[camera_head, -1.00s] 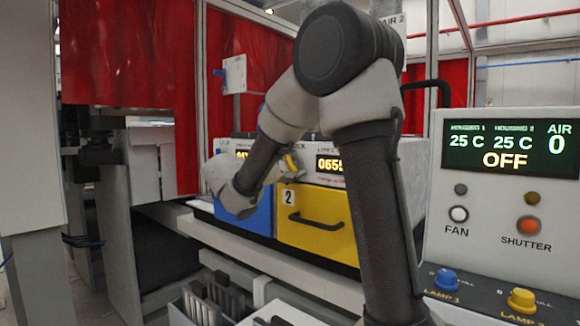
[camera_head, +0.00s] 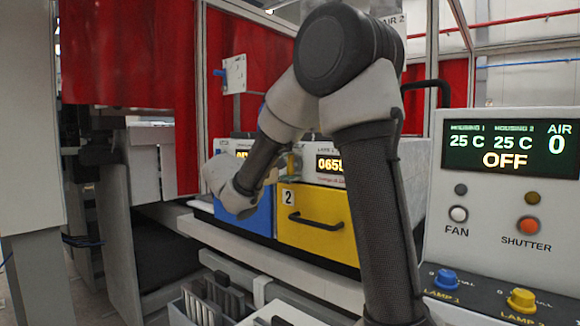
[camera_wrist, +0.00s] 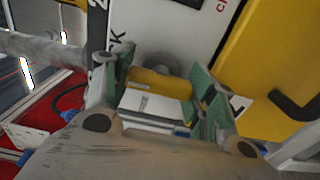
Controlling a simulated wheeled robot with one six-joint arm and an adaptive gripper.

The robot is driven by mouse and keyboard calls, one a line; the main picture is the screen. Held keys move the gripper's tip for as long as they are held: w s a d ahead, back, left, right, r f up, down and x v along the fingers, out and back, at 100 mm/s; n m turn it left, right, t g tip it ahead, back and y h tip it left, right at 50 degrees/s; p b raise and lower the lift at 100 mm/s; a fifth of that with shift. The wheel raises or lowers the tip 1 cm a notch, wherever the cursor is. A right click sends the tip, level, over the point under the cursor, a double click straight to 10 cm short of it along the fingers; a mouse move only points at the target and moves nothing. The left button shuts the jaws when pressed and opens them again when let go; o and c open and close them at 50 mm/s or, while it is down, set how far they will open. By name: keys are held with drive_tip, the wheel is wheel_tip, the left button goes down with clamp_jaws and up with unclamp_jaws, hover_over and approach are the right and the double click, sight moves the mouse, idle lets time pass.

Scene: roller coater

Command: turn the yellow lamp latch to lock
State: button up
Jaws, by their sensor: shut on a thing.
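The yellow lamp latch (camera_wrist: 160,83) lies across the view between my fingers in the wrist view. It is in front of a grey round pivot on the white panel. My gripper (camera_wrist: 160,92) has its green-padded fingers on either side of the latch and is shut on it. In the head view my gripper (camera_head: 286,166) is mostly hidden behind my forearm, at the panel above the blue and yellow drawers. The latch can hardly be made out there. Lettering ending in K shows beside the left finger in the wrist view.
The yellow drawer (camera_head: 322,222) with a black handle and the blue drawer (camera_head: 257,215) sit below the lamp panel. A control box (camera_head: 505,200) with displays, buttons and knobs stands at the right. A bin (camera_head: 212,300) with grey plates is at the bottom.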

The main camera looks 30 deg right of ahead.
drive_tip(key=shift+f, duration=0.1)
idle(0.3)
drive_tip(key=o, duration=1)
drive_tip(key=shift+a, duration=0.1)
drive_tip(key=v, duration=1.2)
